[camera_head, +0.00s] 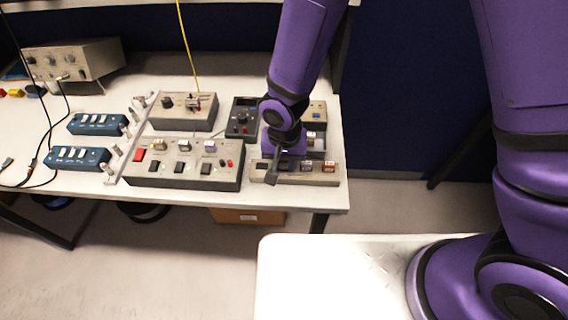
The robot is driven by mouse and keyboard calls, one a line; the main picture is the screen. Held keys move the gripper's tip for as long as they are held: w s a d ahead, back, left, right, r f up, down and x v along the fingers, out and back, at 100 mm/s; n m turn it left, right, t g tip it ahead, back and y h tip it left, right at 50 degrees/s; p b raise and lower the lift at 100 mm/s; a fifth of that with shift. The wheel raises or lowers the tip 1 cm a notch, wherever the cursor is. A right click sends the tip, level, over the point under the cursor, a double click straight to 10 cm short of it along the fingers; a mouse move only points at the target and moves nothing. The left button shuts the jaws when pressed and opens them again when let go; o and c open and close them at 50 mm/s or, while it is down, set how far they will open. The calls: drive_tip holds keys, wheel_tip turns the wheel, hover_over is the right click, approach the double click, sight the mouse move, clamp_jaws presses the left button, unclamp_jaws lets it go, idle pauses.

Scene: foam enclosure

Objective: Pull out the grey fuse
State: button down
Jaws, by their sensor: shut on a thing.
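The fuse block (342,178) is a low beige box at the right front of the bench, with a row of small fuses on top. My gripper (273,178) points down over the left half of this block, at its front edge. It is shut on a fuse, but the jaws hide most of that fuse and its colour is hard to tell. A dark fuse (262,166) shows left of the jaws. A dark purplish fuse (306,166) and a brownish fuse (328,167) show to the right. I cannot tell whether the held fuse is still seated.
A beige control panel (190,172) with switches stands close left of the block. A dark meter (241,118) and another beige box (317,110) stand behind my gripper. Blue switch boxes (78,158) lie further left.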

drive_tip(key=shift+r, duration=0.2)
drive_tip(key=shift+r, duration=2.8)
